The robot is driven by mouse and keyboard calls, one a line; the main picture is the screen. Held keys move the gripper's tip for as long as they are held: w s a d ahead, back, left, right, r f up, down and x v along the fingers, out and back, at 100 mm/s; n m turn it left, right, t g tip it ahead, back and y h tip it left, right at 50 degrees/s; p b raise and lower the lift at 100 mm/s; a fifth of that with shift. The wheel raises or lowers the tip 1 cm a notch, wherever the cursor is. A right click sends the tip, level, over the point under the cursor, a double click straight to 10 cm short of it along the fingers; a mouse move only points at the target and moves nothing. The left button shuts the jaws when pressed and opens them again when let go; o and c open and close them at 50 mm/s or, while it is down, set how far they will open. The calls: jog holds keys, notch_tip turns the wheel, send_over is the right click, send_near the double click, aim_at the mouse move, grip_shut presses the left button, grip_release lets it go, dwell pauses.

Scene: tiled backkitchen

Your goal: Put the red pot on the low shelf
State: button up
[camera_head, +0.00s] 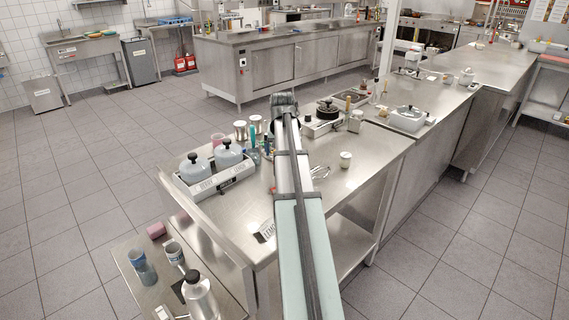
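No pot that is clearly red shows on the steel worktop (240,205). A small pinkish-red piece (157,230) lies on the low steel surface (120,255) at the lower left; I cannot tell whether it is the red pot. A lower shelf (350,245) shows under the worktop, its visible part bare and the rest hidden by my arm. My arm reaches from the bottom edge up over the worktop. No gripper fingers show.
Two lidded grey pots stand in a white tray (225,180) on the worktop. Jars, a black-topped burner (328,110) and a white lidded dish (408,118) stand farther back. Tiled floor at right is clear.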

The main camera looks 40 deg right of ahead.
jog(key=shift+d+x, duration=0.15)
jog(key=shift+x, duration=1.4)
jog(key=shift+d+x, duration=0.1)
jog(key=shift+x, duration=1.4)
jog(key=shift+s, duration=0.2)
jog(key=c, duration=1.3)
notch_tip(320, 180, up, 10)
jog(key=shift+n, duration=0.3)
